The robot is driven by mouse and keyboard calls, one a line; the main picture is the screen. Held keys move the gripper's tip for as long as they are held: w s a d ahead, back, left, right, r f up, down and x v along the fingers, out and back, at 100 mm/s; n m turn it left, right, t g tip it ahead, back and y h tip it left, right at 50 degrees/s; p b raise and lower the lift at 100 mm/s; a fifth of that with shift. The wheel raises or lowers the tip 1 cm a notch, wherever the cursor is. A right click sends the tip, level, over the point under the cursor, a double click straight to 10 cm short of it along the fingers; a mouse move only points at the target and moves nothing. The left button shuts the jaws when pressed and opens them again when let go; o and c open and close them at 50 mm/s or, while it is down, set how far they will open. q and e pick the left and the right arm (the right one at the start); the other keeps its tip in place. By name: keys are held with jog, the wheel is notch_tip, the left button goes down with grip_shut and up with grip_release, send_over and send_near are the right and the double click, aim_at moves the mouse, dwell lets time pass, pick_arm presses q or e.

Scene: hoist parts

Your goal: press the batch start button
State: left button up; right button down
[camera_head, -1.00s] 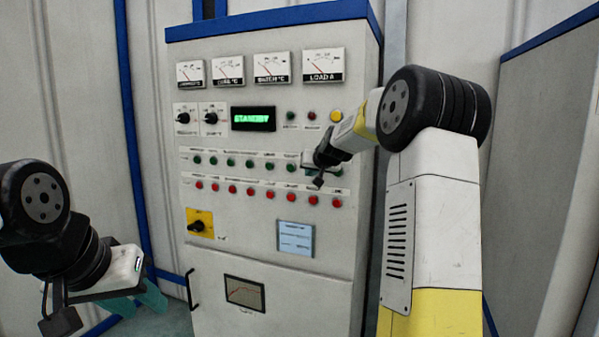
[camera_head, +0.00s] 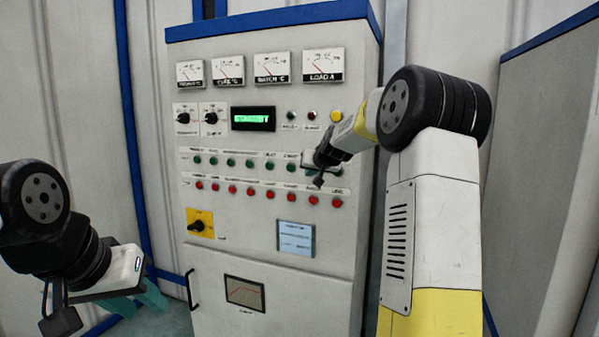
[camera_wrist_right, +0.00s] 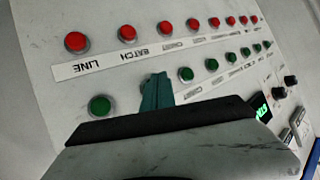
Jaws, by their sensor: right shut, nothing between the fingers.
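The control cabinet carries a row of green buttons above a row of red ones. The red button labelled BATCH (camera_wrist_right: 127,33) shows in the right wrist view, which sees the panel upside down. The green button in its column is hidden behind my right gripper's teal fingers (camera_wrist_right: 157,92). Green neighbours show on both sides, the LINE one (camera_wrist_right: 100,105) and another (camera_wrist_right: 185,74). My right gripper (camera_head: 307,168) is shut and empty, at the right end of the green row; I cannot tell whether it touches the button. My left gripper (camera_head: 142,300) hangs low left, away from the cabinet, its jaws unclear.
The green display (camera_head: 253,118) reads STANDBY. Above it are dial meters (camera_head: 272,67); to its right is a yellow button (camera_head: 336,117). A yellow-plated rotary switch (camera_head: 199,223) and a door handle (camera_head: 190,289) are lower left. A grey panel (camera_head: 550,170) stands at right.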

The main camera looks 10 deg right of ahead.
jog(key=shift+w, duration=0.1)
jog(key=shift+w+d, duration=0.25)
jog(key=shift+w+d, duration=0.25)
jog(key=shift+w, duration=0.15)
dwell(0.8)
jog(key=shift+s+a, duration=0.1)
jog(key=shift+s, duration=0.05)
jog(key=shift+s+a, duration=0.4)
jog(key=shift+s, duration=0.2)
jog(key=shift+s+a, duration=0.7)
jog(key=shift+s, duration=0.35)
jog(key=shift+s+a, duration=0.7)
jog(key=shift+s, duration=0.35)
